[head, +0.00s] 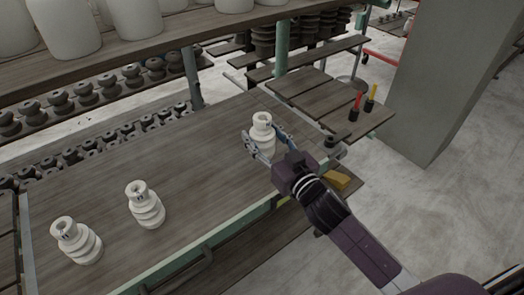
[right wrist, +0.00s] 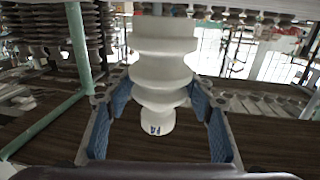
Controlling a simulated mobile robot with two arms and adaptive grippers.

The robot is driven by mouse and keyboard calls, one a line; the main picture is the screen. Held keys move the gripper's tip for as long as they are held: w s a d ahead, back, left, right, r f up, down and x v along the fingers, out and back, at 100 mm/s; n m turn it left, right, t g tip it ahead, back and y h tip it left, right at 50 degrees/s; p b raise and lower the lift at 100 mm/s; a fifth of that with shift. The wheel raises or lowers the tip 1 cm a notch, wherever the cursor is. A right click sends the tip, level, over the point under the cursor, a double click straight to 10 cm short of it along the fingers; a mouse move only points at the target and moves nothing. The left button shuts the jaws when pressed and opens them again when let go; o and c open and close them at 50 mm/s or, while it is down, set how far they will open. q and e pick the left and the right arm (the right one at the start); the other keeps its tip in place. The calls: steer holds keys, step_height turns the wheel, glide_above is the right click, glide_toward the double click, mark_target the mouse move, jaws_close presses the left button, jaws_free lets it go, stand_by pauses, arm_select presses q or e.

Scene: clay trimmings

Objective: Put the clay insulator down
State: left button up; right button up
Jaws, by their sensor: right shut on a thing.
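A white ribbed clay insulator (head: 262,121) is upright between the fingers of my right gripper (head: 266,139), near the right end of the wooden table (head: 185,150). In the right wrist view the insulator (right wrist: 162,72) sits between the two blue finger pads, with a small blue mark on its narrow part. My right gripper is shut on it. The fingers hide its lower part in the head view, so I cannot tell if its base touches the table. My left gripper is not in view.
Two similar white insulators stand on the table at the left, one in front (head: 77,241) and one farther right (head: 146,204). Dark ribbed pieces fill a rack (head: 70,105) behind. A red-handled tool (head: 356,105) is on the slatted boards at right. The table's middle is clear.

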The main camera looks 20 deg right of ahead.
mark_target(262, 151)
steer(key=shift+w+f, duration=0.1)
steer(key=shift+f, duration=2.55)
steer(key=shift+b, duration=0.3)
steer(key=o, duration=1.2)
steer(key=shift+f, duration=0.3)
steer(key=o, duration=0.5)
steer(key=shift+r, duration=0.1)
steer(key=shift+r, duration=0.2)
steer(key=b+v, duration=0.1)
steer(key=v, duration=0.9)
steer(key=shift+f+b, duration=0.2)
steer(key=shift+b, duration=0.2)
steer(key=shift+v, duration=1.1)
steer(key=shift+r, duration=0.1)
